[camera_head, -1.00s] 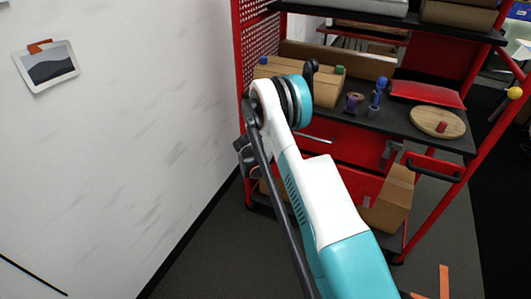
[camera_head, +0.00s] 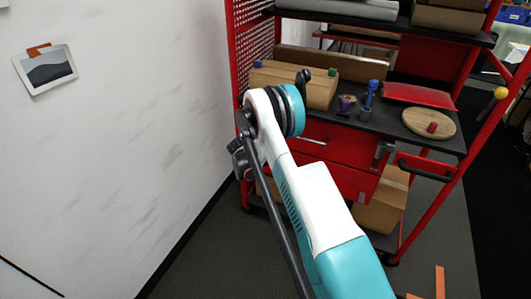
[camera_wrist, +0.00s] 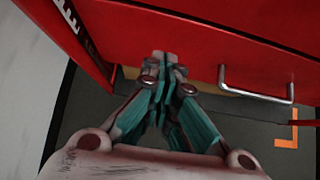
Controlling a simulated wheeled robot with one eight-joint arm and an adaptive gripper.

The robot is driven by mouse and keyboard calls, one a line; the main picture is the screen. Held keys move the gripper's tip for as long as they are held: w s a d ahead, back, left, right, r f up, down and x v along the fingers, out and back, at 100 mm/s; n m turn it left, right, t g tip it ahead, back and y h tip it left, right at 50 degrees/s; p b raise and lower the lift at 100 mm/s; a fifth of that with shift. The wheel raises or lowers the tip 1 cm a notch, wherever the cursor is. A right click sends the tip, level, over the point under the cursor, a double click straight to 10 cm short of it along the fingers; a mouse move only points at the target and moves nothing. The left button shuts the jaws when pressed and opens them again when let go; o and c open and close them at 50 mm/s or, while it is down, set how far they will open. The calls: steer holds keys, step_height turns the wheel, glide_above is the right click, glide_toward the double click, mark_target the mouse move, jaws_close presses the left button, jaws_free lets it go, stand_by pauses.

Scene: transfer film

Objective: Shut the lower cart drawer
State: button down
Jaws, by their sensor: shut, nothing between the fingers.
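The red cart (camera_head: 468,165) stands against the white wall. Its upper drawer with a silver handle (camera_head: 312,141) sits under the black worktop. The lower drawer's red front (camera_head: 345,179) is below, partly hidden by my arm; I cannot tell how far out it stands. In the wrist view a red drawer front (camera_wrist: 200,50) with a silver bar handle (camera_wrist: 257,85) fills the top. My gripper (camera_wrist: 160,58) is shut and empty, its fingertips over the lower part of that front, left of the handle. I cannot tell whether they touch. The fingers are hidden in the head view.
A cardboard box (camera_head: 384,203) sits on the cart's bottom shelf. The wall (camera_head: 110,150) is close on the left. Grey floor with orange marks (camera_head: 440,281) is open at right.

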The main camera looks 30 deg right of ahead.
steer(key=p+v, duration=0.3)
steer(key=v, duration=0.7)
